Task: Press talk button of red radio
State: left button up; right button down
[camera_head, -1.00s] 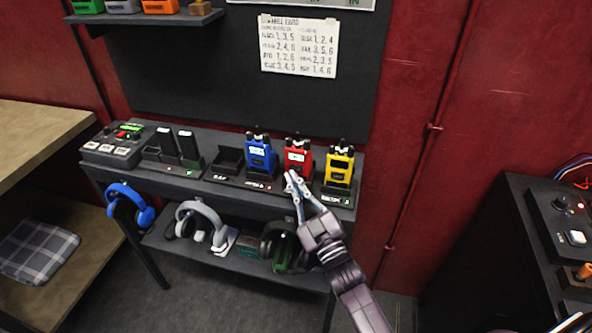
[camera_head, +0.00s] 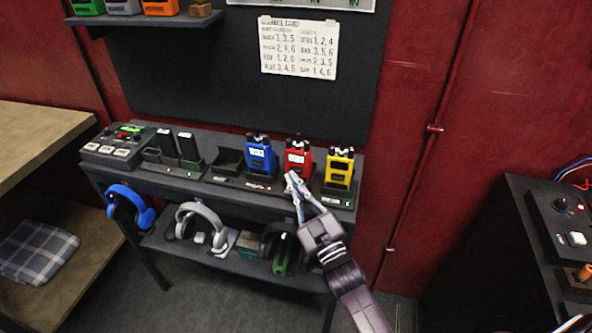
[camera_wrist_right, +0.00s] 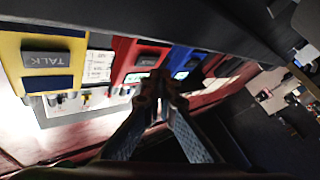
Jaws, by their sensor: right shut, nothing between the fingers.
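The red radio (camera_head: 299,157) stands upright in the rack on the shelf top, between a blue radio (camera_head: 260,154) and a yellow radio (camera_head: 340,167). My right gripper (camera_head: 290,176) is shut and empty, its tips just in front of the red radio's lower part. My left gripper is not in view.
The shelf top (camera_head: 222,142) also holds a control box (camera_head: 115,146), dark handsets and an empty cradle. A black console (camera_head: 520,225) stands at the right. A channel card (camera_head: 299,47) hangs above.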

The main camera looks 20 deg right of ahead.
jog(key=shift+w+d, duration=0.1)
dwell(0.4)
jog(key=shift+w+d, duration=0.15)
jog(key=shift+w, duration=0.1)
jog(key=shift+w+d, duration=0.25)
jog(key=shift+w, duration=0.1)
dwell(0.7)
dwell(1.4)
jog(key=shift+s+a, duration=0.5)
jog(key=shift+s, duration=0.2)
jog(key=s+a+p, duration=0.1)
jog(key=s, duration=0.1)
jog(key=s+a, duration=0.2)
jog(key=shift+p, duration=0.35)
dwell(0.6)
